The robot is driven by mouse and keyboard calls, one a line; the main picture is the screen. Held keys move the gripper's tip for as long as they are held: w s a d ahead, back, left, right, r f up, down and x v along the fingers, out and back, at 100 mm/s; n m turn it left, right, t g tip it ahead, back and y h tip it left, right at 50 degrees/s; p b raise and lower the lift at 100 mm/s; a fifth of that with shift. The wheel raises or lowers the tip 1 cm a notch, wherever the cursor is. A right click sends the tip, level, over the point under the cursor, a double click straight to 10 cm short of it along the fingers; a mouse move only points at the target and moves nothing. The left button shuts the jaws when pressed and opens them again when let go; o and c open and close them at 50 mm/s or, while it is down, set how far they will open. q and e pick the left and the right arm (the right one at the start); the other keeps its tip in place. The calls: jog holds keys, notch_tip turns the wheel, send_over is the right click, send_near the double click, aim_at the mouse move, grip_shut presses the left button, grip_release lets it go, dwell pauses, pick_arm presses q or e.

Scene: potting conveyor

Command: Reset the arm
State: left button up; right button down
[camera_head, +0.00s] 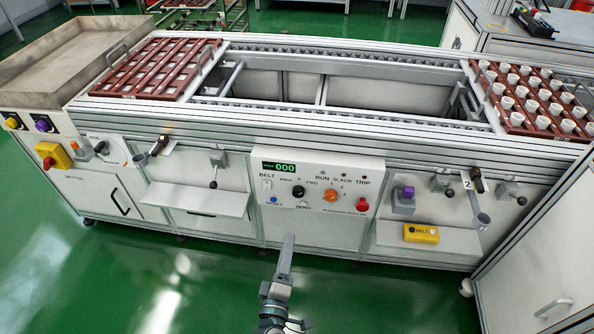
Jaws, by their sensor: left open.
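My left gripper (289,240) reaches up from the bottom centre. Its jaws are seen edge-on and show as one narrow grey shape with nothing visible between them. The tip lies just below the lower edge of the control panel (316,217) in the picture, apart from the knobs. The panel has a green display (279,167) reading 000, a black knob (298,191), an orange knob (330,194), a red button (361,205) and a blue button (273,200). My right gripper does not show.
The conveyor (330,60) has an empty red-brown tray (157,68) at left and a red-brown tray (512,122) of white pots at right. A left shelf (195,198) and a right shelf (460,243) with a yellow button box (421,233) jut forward. Green floor (200,290) is clear in front.

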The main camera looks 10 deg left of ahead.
pick_arm(q)
jog(key=s+f+m+g+h+p, duration=0.1)
jog(key=s+f+m+g+p, duration=0.3)
jog(key=f, duration=0.3)
jog(key=s+f+m+g+h+p, duration=0.1)
jog(key=s+f+m+g+h, duration=0.1)
jog(key=s+f+m, duration=0.4)
jog(key=s+a+f+m+g+y+p, duration=0.2)
jog(key=s+a+f+m+g, duration=0.4)
jog(key=s+a+f, duration=0.5)
jog(key=s+f+m+p, duration=0.1)
jog(key=s, duration=0.2)
jog(key=shift+s+f+m+g, duration=0.25)
jog(key=shift+f+m+g, duration=0.05)
jog(key=shift+f, duration=0.1)
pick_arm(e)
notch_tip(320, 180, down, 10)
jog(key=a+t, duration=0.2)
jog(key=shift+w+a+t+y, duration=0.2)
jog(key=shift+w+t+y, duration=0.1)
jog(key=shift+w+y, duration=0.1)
